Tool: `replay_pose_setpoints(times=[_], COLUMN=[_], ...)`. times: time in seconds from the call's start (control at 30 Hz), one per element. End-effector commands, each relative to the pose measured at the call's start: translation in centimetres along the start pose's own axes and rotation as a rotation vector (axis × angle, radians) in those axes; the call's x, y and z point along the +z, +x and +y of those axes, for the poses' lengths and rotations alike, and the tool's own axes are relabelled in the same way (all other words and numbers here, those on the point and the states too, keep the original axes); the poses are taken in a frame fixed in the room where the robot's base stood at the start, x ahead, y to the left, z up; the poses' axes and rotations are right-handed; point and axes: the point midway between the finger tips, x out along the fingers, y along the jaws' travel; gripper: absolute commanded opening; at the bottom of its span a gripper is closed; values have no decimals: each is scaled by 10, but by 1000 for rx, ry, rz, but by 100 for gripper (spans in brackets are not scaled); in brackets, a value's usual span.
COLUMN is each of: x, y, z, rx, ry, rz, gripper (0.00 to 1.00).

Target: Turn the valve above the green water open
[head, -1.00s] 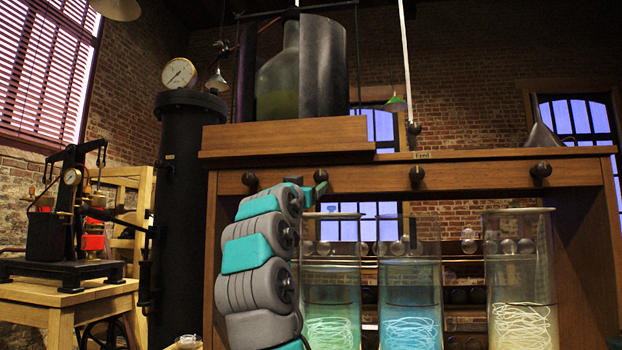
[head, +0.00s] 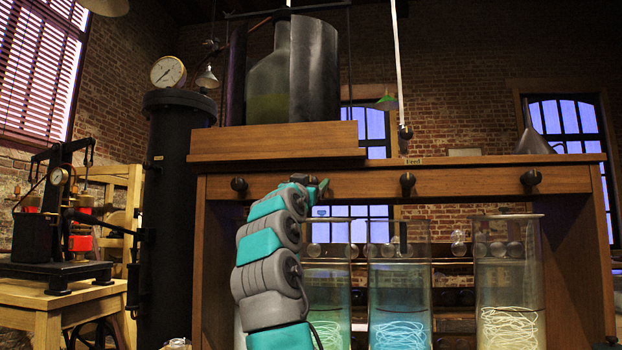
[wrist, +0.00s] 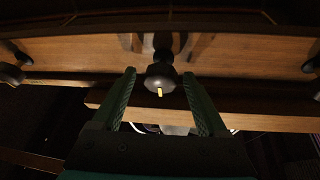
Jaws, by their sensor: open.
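The jar of green water (head: 328,300) stands under the wooden rail, partly hidden by my arm in the head view. The valve above it is hidden behind my gripper (head: 314,186) there. In the wrist view a dark round valve knob (wrist: 161,74) with a small yellow mark sits between my fingertips. My gripper (wrist: 159,78) is open, with one finger on each side of the knob and a visible gap to each. I cannot tell how deep the fingers reach around it.
Other dark valves (head: 408,183) line the rail, with neighbours on both sides in the wrist view. A blue jar (head: 400,300) and a pale yellow jar (head: 508,290) stand to the right. A black cylinder with a gauge (head: 170,200) stands left. The wooden rail (wrist: 90,55) lies behind the knob.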

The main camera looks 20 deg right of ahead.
Motion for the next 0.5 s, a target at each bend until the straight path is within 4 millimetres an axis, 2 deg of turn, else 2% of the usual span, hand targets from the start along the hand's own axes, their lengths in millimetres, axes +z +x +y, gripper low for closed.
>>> replay_pose_setpoints(times=[0.43,0.5], x=[1,1], y=[7,7], z=[-1,-1], rx=[-2,-2], ry=[-1,-1], rz=[0,0], gripper=[76,69])
